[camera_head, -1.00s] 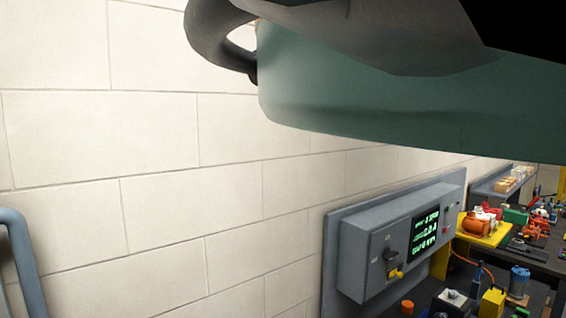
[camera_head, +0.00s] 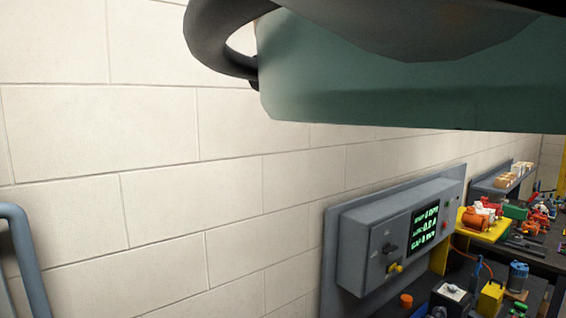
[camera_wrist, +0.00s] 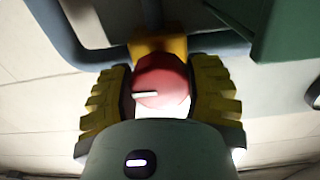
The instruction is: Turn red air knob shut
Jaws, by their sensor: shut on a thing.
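The red air knob (camera_wrist: 162,82) shows in the wrist view as a round red knob with a white pointer mark that points left. A yellow body (camera_wrist: 158,47) sits behind it on a blue-grey pipe (camera_wrist: 75,45). My gripper (camera_wrist: 161,90) has its two ribbed yellow and black fingers on either side of the knob, closed on it. The knob does not show in the head view, and neither do my fingertips.
A grey control box (camera_head: 400,235) with a lit green display stands on the right in the head view. A blue-grey pipe (camera_head: 20,250) runs along the wall at far left. A cluttered bench (camera_head: 530,250) lies at the right.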

